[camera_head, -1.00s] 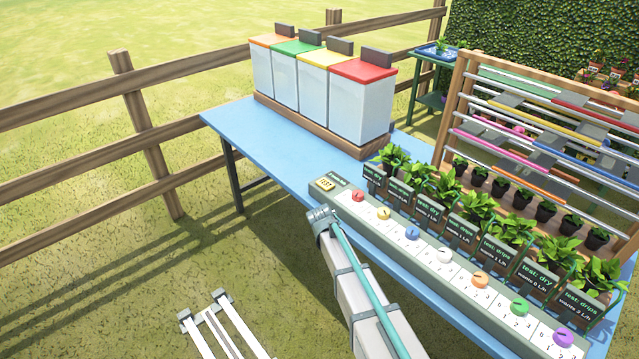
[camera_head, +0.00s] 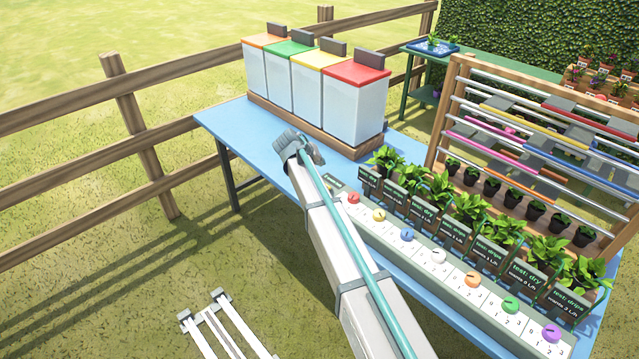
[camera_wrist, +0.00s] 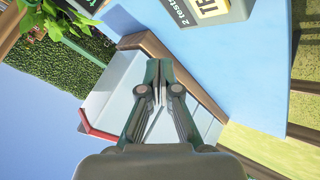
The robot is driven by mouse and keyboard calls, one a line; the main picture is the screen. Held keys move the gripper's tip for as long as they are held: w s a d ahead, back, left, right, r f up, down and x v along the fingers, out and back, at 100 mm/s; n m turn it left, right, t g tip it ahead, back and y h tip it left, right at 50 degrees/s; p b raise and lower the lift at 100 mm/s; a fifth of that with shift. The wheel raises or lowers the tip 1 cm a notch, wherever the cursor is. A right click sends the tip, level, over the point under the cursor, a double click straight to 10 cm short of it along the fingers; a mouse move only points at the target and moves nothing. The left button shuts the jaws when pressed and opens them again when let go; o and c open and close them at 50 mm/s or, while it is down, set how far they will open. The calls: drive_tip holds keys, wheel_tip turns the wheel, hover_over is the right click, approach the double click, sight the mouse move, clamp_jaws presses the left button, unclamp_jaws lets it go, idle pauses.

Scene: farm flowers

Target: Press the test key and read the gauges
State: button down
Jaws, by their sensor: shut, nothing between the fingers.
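My gripper (camera_wrist: 158,84) is shut and empty, apart from the key, pointing toward the white bins. In the head view, the arm's end (camera_head: 301,148) is over the blue table. Dark gauge signs (camera_head: 528,274) stand in a row before the plants. Readable ones say "test: dry" or "test: drips" with a "wants" rate; the far ones are too small to read fully.
A grey strip (camera_head: 393,228) carries several coloured dials, from the red dial (camera_head: 353,198) to the purple dial (camera_head: 551,333). Lidded bins (camera_head: 356,110) stand behind my arm on the blue table (camera_head: 222,123). A wooden rack (camera_head: 440,122) stands right. The table's left end is clear.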

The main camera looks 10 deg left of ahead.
drive_tip(key=shift+w+d+r, duration=0.1)
drive_tip(key=shift+w+r, duration=0.1)
drive_tip(key=shift+r, duration=0.25)
drive_tip(key=shift+f, duration=0.15)
wheel_tip(320, 180, down, 7)
drive_tip(key=shift+f+b, duration=0.1)
drive_tip(key=shift+b, duration=1)
drive_tip(key=shift+f+b, duration=0.45)
drive_tip(key=shift+f, duration=0.25)
drive_tip(key=shift+f, duration=0.15)
drive_tip(key=shift+f+b, duration=0.3)
drive_tip(key=shift+b, duration=0.15)
